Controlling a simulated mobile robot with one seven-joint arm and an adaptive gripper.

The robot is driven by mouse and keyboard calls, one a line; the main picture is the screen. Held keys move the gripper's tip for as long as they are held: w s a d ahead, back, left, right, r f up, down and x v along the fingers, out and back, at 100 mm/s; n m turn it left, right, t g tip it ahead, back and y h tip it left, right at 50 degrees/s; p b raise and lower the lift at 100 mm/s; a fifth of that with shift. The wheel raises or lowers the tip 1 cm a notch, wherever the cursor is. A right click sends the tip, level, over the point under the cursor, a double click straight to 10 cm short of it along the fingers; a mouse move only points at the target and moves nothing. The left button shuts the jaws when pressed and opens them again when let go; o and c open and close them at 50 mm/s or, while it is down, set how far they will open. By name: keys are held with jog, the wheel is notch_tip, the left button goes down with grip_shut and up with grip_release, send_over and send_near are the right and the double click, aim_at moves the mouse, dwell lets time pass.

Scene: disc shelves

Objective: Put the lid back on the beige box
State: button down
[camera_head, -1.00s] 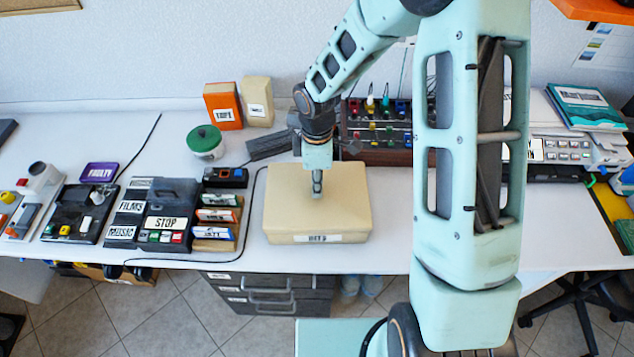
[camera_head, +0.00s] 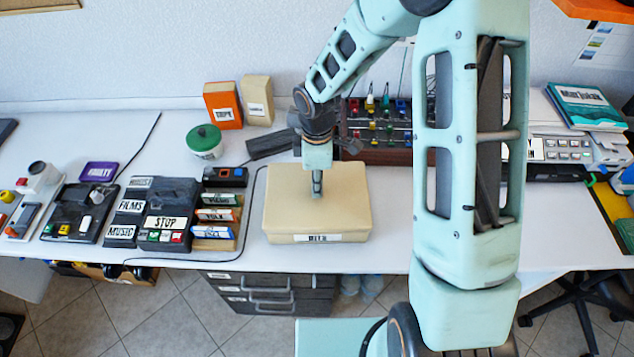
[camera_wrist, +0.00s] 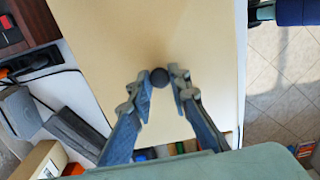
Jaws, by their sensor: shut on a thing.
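The beige box (camera_head: 317,238) stands on the white table in the middle of the head view, with a white label on its front. Its beige lid (camera_head: 345,195) lies over the top and looks level. In the wrist view the lid (camera_wrist: 190,35) fills most of the picture. My gripper (camera_head: 317,193) points straight down at the middle of the lid. In the wrist view its fingertips (camera_wrist: 160,82) are closed around a small dark round knob (camera_wrist: 159,77) on the lid. I cannot tell whether the lid is fully seated, as its rim is not clear.
A green-lidded tub (camera_head: 205,141), an orange box (camera_head: 223,105) and a tan box (camera_head: 258,100) stand behind to the left. A rack of labelled discs (camera_head: 216,217) is close on the left. A dark panel with coloured knobs (camera_head: 378,125) stands behind to the right.

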jog(key=c, duration=1.2)
grip_release()
jog(key=shift+c, duration=0.2)
jog(key=shift+r, duration=0.1)
jog(key=shift+r+p, duration=2.85)
jog(key=shift+r, duration=0.6)
grip_shut()
jog(key=shift+f, duration=0.3)
